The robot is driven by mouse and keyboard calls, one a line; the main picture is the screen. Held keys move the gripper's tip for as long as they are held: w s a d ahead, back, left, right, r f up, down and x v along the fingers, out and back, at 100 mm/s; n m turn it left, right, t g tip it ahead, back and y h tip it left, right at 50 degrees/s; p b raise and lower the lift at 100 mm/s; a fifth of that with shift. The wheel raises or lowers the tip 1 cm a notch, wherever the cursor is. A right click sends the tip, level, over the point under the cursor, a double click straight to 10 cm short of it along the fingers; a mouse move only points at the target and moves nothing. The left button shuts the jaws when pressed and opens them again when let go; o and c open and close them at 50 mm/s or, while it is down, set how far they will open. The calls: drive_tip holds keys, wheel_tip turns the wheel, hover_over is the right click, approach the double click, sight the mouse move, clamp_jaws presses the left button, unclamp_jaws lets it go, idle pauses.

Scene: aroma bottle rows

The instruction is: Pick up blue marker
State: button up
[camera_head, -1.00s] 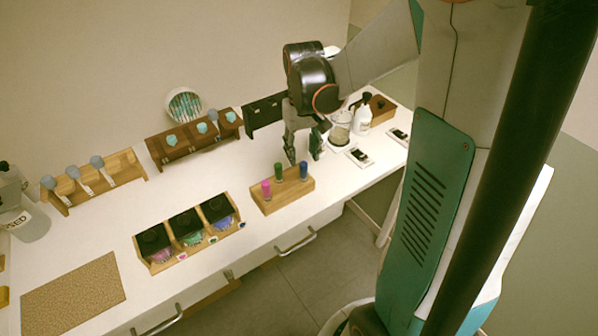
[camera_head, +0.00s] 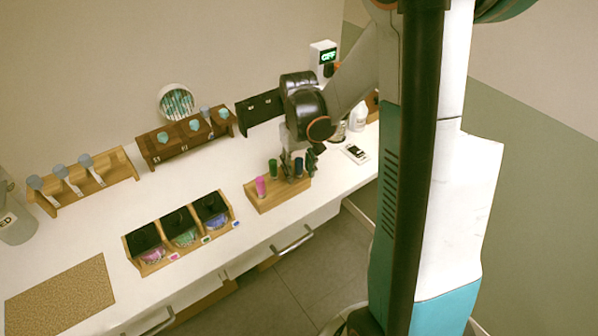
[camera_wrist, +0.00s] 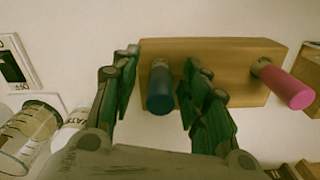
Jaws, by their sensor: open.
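The blue marker (camera_head: 298,167) stands upright in the right end of a small wooden holder (camera_head: 266,204). In the wrist view the blue marker (camera_wrist: 160,90) sits between the two green fingers of my gripper (camera_wrist: 161,62), with space showing on both sides. My gripper (camera_head: 299,160) is open, pointing down over the right end of the holder. In the wrist view the holder (camera_wrist: 220,55) lies under the fingers. A pink marker (camera_head: 260,187) and a green marker (camera_head: 273,168) stand to the left in the head view. The right finger seems to hide the green one in the wrist view.
A three-part bin with black-lidded jars (camera_head: 180,236) stands left of the holder. Wooden racks (camera_head: 183,146) line the back of the white counter. A white bottle (camera_head: 358,117) and a small scale (camera_head: 354,153) are to the right.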

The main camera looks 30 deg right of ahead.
clamp_jaws()
drive_tip(key=shift+r, duration=0.1)
